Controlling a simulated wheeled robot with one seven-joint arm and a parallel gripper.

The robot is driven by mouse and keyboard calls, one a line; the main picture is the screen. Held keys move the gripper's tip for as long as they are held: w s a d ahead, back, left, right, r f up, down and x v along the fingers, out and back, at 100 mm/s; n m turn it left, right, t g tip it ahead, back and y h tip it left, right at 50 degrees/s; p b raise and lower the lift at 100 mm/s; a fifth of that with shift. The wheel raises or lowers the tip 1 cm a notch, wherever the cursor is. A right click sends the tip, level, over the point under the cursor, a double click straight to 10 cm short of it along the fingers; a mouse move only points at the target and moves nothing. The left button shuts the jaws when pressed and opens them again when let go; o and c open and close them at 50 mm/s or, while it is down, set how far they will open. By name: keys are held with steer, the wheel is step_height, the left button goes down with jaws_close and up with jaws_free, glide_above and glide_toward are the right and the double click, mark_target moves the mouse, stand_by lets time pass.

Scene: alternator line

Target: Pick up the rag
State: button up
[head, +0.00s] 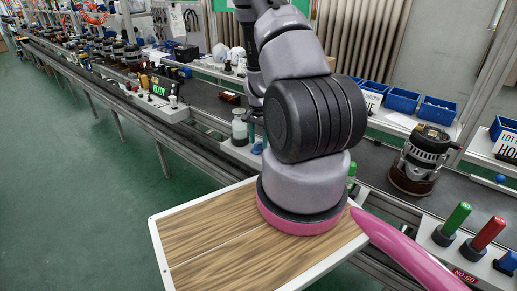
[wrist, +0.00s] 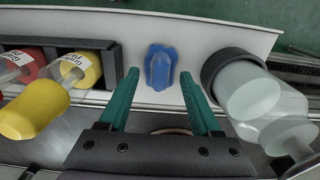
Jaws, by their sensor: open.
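The blue rag (wrist: 160,68) lies crumpled on a white surface at the top middle of the wrist view. My gripper (wrist: 160,76) is open, with one green finger on either side of the rag in the picture. I see no contact between the fingers and the rag, and the height gap is hard to judge. In the head view my arm hides most of the gripper. A small blue patch (head: 257,148), perhaps the rag, shows beside my arm.
A clear bottle (wrist: 262,103) in a dark round holder stands close to the right finger. Yellow (wrist: 35,108) and red (wrist: 18,68) labelled bottles sit in a black rack at left. An alternator (head: 420,152) stands on the line at right.

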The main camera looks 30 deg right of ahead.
steer(key=shift+f, duration=0.5)
jaws_close()
